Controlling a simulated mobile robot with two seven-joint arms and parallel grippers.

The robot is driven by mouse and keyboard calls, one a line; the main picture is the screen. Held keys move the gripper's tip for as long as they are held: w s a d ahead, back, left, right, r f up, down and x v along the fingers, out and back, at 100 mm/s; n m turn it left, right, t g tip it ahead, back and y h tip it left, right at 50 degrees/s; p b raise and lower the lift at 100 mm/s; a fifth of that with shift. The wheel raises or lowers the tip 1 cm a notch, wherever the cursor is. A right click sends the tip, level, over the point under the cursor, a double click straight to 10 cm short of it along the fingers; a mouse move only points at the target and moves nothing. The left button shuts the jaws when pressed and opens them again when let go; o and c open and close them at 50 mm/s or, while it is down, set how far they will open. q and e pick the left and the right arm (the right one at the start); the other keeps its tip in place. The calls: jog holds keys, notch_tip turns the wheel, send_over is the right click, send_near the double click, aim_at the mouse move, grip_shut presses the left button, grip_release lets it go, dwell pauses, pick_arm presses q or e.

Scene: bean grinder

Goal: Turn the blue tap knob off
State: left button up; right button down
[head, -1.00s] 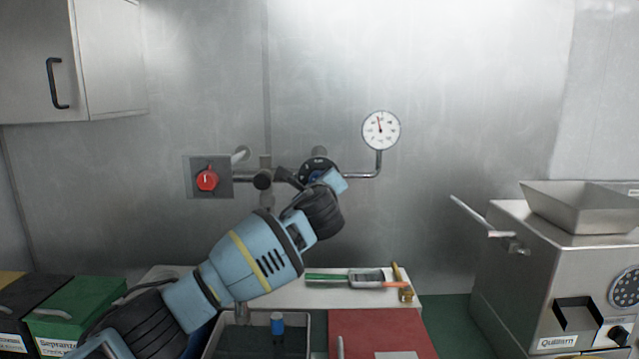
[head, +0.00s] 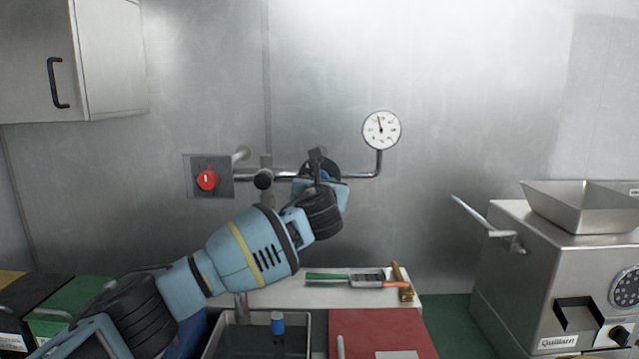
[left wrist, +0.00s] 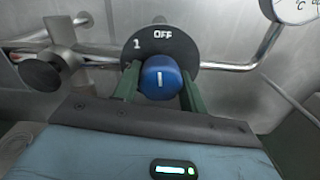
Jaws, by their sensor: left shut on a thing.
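The blue tap knob (left wrist: 161,77) sits on a round black dial plate (left wrist: 150,44) marked "1" and "OFF" in the left wrist view. The knob's white line stands nearly upright and points roughly towards "OFF", with "1" to its upper left. My left gripper (left wrist: 158,84) has one green finger on each side of the knob and is shut on it. In the head view the gripper (head: 320,170) is at the pipe on the back wall. It hides most of the knob, and the dial plate (head: 333,166) shows behind it. My right gripper is not in view.
A red knob (head: 207,180) is on a wall plate left of the pipe. A round gauge (head: 381,130) is up to the right. Below are a sink (head: 307,334), a red board (head: 385,330) and tools. A steel grinder (head: 540,265) stands at the right.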

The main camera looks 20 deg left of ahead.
pick_arm(q)
jog(key=shift+f+m, duration=0.2)
jog(key=shift+m, duration=0.4)
jog(key=o, duration=1)
jog(key=shift+r, duration=0.1)
jog(key=shift+v, duration=3.9)
